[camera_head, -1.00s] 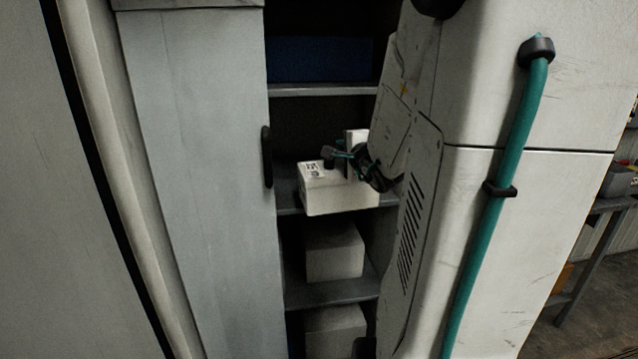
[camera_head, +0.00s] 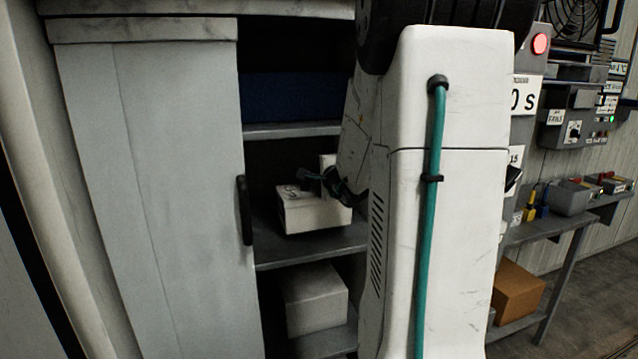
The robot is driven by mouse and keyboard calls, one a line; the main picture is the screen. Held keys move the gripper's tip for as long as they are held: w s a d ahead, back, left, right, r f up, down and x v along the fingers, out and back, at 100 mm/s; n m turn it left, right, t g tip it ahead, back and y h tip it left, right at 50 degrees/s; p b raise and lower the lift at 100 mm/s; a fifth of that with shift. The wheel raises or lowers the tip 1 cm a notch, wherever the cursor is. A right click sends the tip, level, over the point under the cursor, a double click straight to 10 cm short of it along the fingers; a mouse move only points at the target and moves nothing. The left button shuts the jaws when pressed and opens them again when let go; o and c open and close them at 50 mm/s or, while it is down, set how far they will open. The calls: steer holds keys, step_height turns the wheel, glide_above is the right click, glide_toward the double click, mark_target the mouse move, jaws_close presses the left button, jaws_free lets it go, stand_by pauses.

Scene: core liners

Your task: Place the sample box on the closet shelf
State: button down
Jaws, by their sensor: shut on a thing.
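The sample box, a white box with a dark printed label (camera_head: 310,215), is at the middle shelf (camera_head: 315,246) of the open grey closet. My gripper (camera_head: 318,182) is shut on the box at its top. Part of the gripper and the box's right side are hidden by my arm. The box's underside is close to the shelf surface; I cannot tell whether it touches.
A blue bin (camera_head: 288,97) fills the shelf above. Another white box (camera_head: 314,297) stands on the shelf below. The closet door (camera_head: 150,190) with a black handle bounds the opening at left. A bench (camera_head: 550,226) with boxes stands at right.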

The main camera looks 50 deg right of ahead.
mark_target(316, 188)
steer(key=shift+w+d, duration=0.3)
steer(key=shift+w, duration=0.2)
steer(key=shift+f, duration=1.8)
steer(key=c, duration=1.3)
jaws_free()
steer(key=shift+f, duration=0.1)
steer(key=shift+o, duration=0.2)
steer(key=shift+s+a+r, duration=0.1)
steer(key=shift+s+r, duration=0.05)
steer(key=shift+r, duration=0.05)
steer(key=v, duration=1.1)
steer(key=shift+s+a, duration=0.2)
steer(key=shift+s, duration=0.1)
